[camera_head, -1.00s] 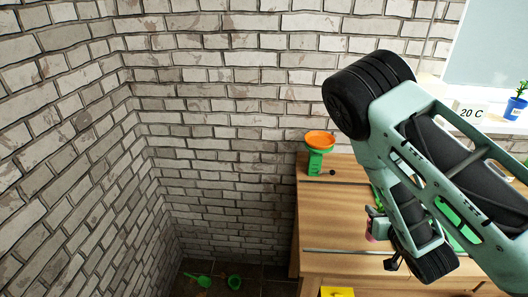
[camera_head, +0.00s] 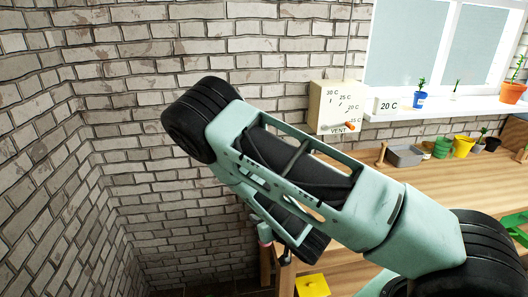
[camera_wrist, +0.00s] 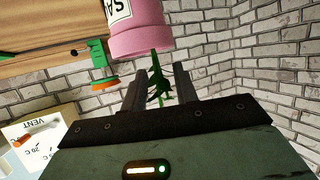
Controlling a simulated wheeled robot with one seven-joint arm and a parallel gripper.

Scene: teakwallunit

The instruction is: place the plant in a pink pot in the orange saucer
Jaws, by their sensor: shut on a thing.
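The pink pot (camera_wrist: 138,32) with a white label hangs in front of my gripper (camera_wrist: 159,78) in the wrist view, which is upside down. The green plant (camera_wrist: 158,84) lies between the two fingers, which are shut on it. A bit of the pink pot (camera_head: 265,232) shows beside my arm in the head view; the fingers there are mostly hidden. The orange saucer (camera_wrist: 104,82) sits on a green scale-like stand (camera_wrist: 96,52), beside the pot in the wrist picture and apart from it. In the head view my arm hides the saucer.
The wooden bench (camera_head: 430,183) runs to the right, with several pots and a grey box (camera_head: 404,156) near its back. A vent dial box (camera_head: 335,107) is on the brick wall. A windowsill (camera_head: 450,104) holds plants. A yellow object (camera_head: 312,286) is at the bottom.

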